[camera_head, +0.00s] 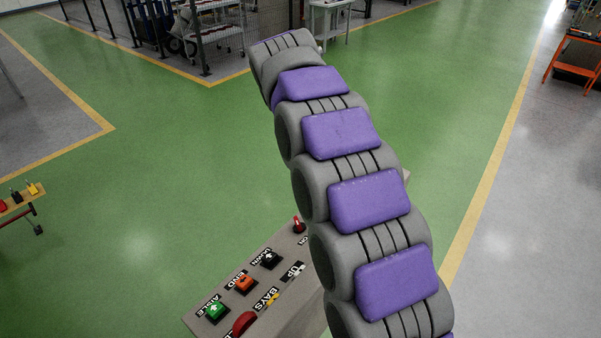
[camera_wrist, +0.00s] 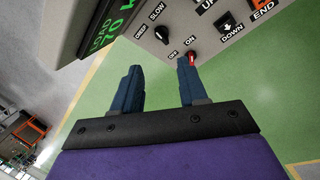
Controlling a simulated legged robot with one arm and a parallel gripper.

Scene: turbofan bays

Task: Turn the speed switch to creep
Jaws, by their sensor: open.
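The control panel (camera_wrist: 205,38) shows in the wrist view, slanting across the top. The speed switch (camera_wrist: 162,34) is a small dark knob beside the labels SLOW and CREEP; its pointing direction is too small to tell. My gripper (camera_wrist: 158,75) is open and empty, its two blue fingers apart and just below the knob in the picture. A red-tipped toggle (camera_wrist: 191,59) marked ON stands close to the right finger. In the head view, my arm covers part of the grey panel (camera_head: 215,325), and the speed switch and gripper are hidden.
A dark display (camera_wrist: 105,35) with green text stands at the left of the wrist view. The panel also has a green button (camera_head: 216,310), an orange button (camera_head: 243,284) and a red button (camera_head: 244,323). Open green floor (camera_head: 150,200) surrounds the panel.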

